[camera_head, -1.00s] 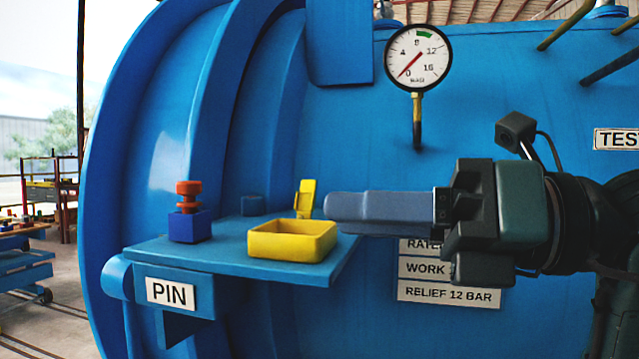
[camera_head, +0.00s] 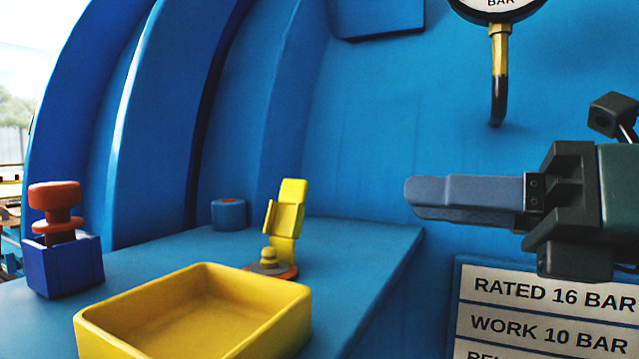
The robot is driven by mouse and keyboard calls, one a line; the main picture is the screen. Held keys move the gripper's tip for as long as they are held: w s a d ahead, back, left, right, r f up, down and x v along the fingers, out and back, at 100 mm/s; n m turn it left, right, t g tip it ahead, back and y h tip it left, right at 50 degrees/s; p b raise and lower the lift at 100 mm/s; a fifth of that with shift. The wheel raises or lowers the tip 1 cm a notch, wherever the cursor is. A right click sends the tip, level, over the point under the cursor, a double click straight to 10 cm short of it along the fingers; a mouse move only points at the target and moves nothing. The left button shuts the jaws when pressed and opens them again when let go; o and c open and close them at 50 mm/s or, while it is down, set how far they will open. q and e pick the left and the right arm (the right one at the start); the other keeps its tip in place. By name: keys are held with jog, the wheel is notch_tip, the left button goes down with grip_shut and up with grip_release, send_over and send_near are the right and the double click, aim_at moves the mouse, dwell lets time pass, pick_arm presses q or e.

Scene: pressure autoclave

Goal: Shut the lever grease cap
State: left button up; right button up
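The lever grease cap (camera_head: 287,212) is a small yellow hinged flap on the blue shelf, behind the yellow tray. It stands raised, nearly upright and leaning slightly right, so it is open. A small yellow fitting (camera_head: 268,257) on an orange-red disc (camera_head: 279,271) is uncovered at its foot. The tray's rim hides part of the disc's front. My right gripper (camera_head: 408,191) comes in from the right with its fingers together and nothing between them. Its tips point left, to the right of the cap and apart from it. My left gripper is out of view.
The yellow tray (camera_head: 290,318) fills the shelf's front. A blue block with a red knob (camera_head: 55,200) stands at left, and a short blue cylinder (camera_head: 228,214) behind. The blue vessel wall (camera_head: 370,120), pressure gauge (camera_head: 497,8) and rating plates (camera_head: 550,295) lie behind and right.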

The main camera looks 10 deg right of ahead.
aim_at(307, 191)
jog(key=p+x, duration=0.1)
jog(key=x, duration=1.2)
jog(key=shift+a, duration=0.1)
grip_shut()
